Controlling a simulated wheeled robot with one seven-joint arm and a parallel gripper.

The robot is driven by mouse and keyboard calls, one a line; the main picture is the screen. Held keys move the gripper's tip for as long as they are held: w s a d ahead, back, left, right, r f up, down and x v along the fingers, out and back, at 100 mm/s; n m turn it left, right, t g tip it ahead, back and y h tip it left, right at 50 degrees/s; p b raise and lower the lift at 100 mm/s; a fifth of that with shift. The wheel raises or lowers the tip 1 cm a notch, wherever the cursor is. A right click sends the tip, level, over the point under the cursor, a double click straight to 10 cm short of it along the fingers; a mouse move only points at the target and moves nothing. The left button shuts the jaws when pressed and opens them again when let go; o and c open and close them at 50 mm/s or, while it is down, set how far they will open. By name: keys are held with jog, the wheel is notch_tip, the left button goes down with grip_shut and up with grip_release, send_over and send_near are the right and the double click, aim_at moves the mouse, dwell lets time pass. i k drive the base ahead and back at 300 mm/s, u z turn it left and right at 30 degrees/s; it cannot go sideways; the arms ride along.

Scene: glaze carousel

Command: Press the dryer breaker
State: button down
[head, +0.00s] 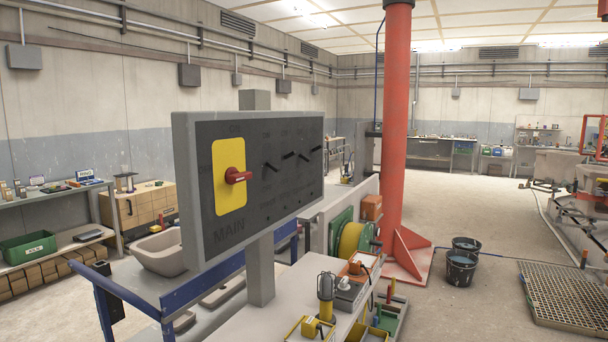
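A grey switch panel (215,250) stands on a grey post in the middle left of the head view, turned at an angle. A red rotary main switch (236,176) on a yellow plate (228,200) sits at its left, above the word MAIN. To its right are several small black toggle levers (271,167) at differing tilts. Their labels are too small and dark to read, so I cannot tell which one is the dryer breaker. My gripper is not in view.
A bench (240,327) with yellow tools and a cable reel (350,240) stands below the panel. A blue-railed frame (205,283) is at the left. A red column (396,130) rises behind. Black buckets (461,267) and a floor grate (565,295) lie right. Open floor (480,210) shows beyond.

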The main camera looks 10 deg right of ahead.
aim_at(302, 156)
jog(key=k, duration=0.9)
jog(key=z, duration=0.45)
jog(key=i, duration=0.6)
jog(key=z, duration=0.65)
jog(key=i, duration=0.9)
jog(key=u, duration=0.7)
jog(key=i, duration=0.6)
jog(key=u, duration=0.4)
